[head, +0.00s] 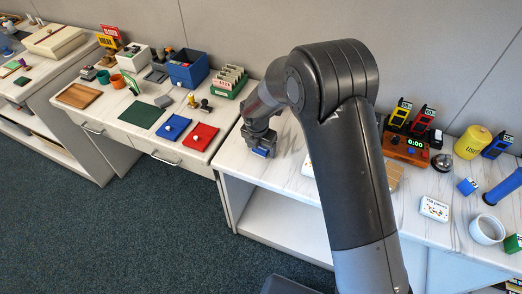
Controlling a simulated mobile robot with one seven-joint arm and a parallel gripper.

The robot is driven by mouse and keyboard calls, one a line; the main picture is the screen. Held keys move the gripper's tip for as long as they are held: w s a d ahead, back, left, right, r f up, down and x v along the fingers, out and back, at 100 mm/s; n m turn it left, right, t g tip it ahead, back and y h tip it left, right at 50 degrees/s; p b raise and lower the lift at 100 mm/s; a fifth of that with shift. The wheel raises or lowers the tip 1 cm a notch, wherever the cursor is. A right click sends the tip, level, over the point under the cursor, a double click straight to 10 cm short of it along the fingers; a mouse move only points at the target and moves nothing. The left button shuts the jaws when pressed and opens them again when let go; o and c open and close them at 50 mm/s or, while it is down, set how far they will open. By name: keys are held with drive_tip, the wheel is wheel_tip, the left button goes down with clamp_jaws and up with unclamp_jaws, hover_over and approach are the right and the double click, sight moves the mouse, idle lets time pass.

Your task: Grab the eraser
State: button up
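My gripper (258,143) points down just above the left end of the white marbled counter (238,168). A small blue item (260,153) shows at its fingertips. It may be the eraser, but it is mostly hidden by the gripper and too small to make out. I cannot tell whether the fingers are closed on it or open around it. A small blue block (467,186) lies at the right of the counter; I cannot tell what it is.
My arm hides the middle of the counter. The left counter holds red (200,136) and blue (170,128) mats.

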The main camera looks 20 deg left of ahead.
drive_tip(key=c, duration=1)
drive_tip(key=shift+o, duration=0.2)
drive_tip(key=shift+r, duration=0.1)
